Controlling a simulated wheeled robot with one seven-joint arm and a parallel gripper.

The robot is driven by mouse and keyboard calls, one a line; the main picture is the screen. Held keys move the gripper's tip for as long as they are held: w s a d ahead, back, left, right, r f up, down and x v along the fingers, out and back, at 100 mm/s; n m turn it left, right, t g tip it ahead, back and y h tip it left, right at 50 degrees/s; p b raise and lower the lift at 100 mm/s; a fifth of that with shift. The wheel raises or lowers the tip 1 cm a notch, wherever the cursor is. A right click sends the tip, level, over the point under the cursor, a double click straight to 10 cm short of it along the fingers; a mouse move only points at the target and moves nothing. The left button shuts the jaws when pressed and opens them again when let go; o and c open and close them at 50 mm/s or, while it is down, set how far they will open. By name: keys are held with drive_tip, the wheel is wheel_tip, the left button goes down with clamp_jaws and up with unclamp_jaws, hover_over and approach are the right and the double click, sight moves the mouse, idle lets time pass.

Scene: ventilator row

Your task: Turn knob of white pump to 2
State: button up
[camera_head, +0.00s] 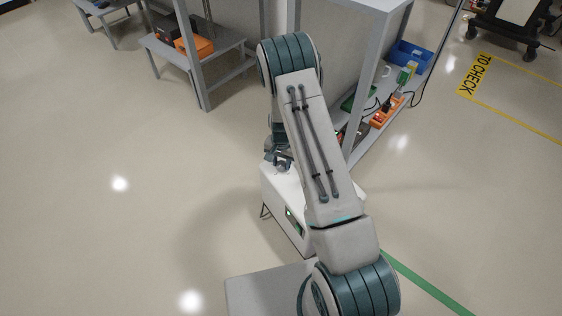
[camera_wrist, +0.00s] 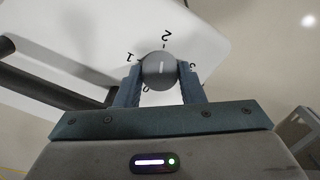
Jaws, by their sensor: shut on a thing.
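The white pump (camera_head: 271,187) stands low in the middle of the head view, partly hidden behind my arm, with a small dark display on its side. In the wrist view its white surface (camera_wrist: 215,45) carries a round grey knob (camera_wrist: 160,67), with dark numerals 0, 1, 2 and 3 around it. The knob's short white mark stands nearly upright in the picture, roughly in line with the 2. My gripper (camera_wrist: 159,80) is shut on the knob, one finger on each side. In the head view the knob is hidden by my arm.
A grey shelf rack (camera_head: 352,165) stands close behind the pump at right, with a blue bin (camera_head: 410,56) and orange devices. A grey table (camera_head: 215,50) with an orange box (camera_head: 195,46) stands at back left. The floor at left is clear.

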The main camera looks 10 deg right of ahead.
sight(282, 164)
drive_tip(key=shift+s+d+f+m, duration=0.1)
drive_tip(key=shift+s+m, duration=0.15)
drive_tip(key=shift+m, duration=0.05)
drive_tip(key=o, duration=1)
drive_tip(key=shift+w, duration=0.1)
drive_tip(key=shift+r, duration=0.35)
wheel_tip(282, 164, up, 13)
drive_tip(key=p, duration=0.4)
drive_tip(key=shift+r, duration=0.15)
